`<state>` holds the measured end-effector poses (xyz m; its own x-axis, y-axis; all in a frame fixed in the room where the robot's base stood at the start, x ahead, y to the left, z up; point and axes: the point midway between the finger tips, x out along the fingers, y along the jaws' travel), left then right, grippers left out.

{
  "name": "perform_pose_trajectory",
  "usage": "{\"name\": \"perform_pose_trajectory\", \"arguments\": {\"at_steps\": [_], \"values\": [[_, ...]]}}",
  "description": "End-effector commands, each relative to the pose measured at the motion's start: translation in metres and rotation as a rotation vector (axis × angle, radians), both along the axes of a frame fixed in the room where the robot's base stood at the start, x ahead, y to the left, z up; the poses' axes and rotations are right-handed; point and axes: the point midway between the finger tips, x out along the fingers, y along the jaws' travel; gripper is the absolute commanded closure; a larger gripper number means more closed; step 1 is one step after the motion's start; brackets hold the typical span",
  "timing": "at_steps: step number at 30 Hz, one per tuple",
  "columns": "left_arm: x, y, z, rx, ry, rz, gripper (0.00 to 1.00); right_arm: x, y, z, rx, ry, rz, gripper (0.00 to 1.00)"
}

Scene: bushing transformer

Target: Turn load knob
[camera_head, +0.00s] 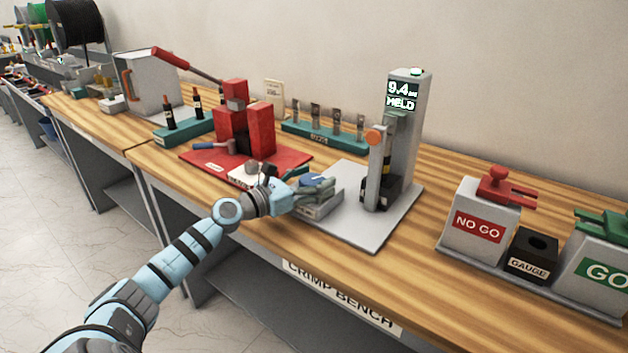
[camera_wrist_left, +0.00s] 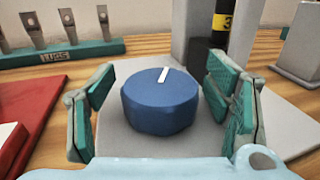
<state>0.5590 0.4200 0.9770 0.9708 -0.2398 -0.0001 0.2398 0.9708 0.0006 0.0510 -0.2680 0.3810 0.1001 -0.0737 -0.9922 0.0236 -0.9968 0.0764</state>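The load knob (camera_wrist_left: 160,102) is a round blue knob with a white pointer line on top, in the middle of the left wrist view. The line tilts slightly right of straight away from me. In the head view the knob (camera_head: 313,180) is partly hidden by my left gripper. It sits on a grey box (camera_head: 322,209) at the front of the press's plate. My left gripper (camera_head: 314,187) is open, with its green-padded fingers on either side of the knob; the left wrist view shows it too (camera_wrist_left: 164,108). Gaps show between pads and knob. My right gripper is not in view.
A red crimp tool (camera_head: 246,130) stands to the left. NO GO (camera_head: 480,222) and GO (camera_head: 600,262) blocks stand to the right. Bare wood lies between press and blocks.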

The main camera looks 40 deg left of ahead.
Motion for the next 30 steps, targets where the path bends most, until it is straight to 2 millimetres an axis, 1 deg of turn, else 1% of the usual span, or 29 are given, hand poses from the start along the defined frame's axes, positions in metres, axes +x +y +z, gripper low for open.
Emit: {"name": "perform_pose_trajectory", "arguments": {"at_steps": [5,8,11,15,18,21,24,30], "values": [[0.0,0.0,0.0,0.0,0.0,0.0,0.28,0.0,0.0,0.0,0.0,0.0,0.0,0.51],[0.0,0.0,0.005,0.001,-0.001,-0.001,0.28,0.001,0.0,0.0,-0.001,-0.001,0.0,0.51],[0.0,0.0,0.022,0.005,-0.002,-0.001,0.28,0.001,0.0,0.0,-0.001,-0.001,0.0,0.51],[0.0,0.0,0.059,0.005,-0.004,-0.002,0.28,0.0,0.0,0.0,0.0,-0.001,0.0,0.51],[0.0,0.0,0.082,0.004,-0.004,-0.001,0.28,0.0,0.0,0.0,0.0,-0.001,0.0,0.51],[0.0,0.0,0.096,0.002,-0.003,-0.001,0.28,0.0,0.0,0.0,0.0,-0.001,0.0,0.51],[0.0,0.0,0.1,0.0,0.0,0.0,0.28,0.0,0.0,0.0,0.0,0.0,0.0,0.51],[0.0,0.0,0.1,0.0,0.0,0.0,0.28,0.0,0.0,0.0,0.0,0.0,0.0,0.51]]}}
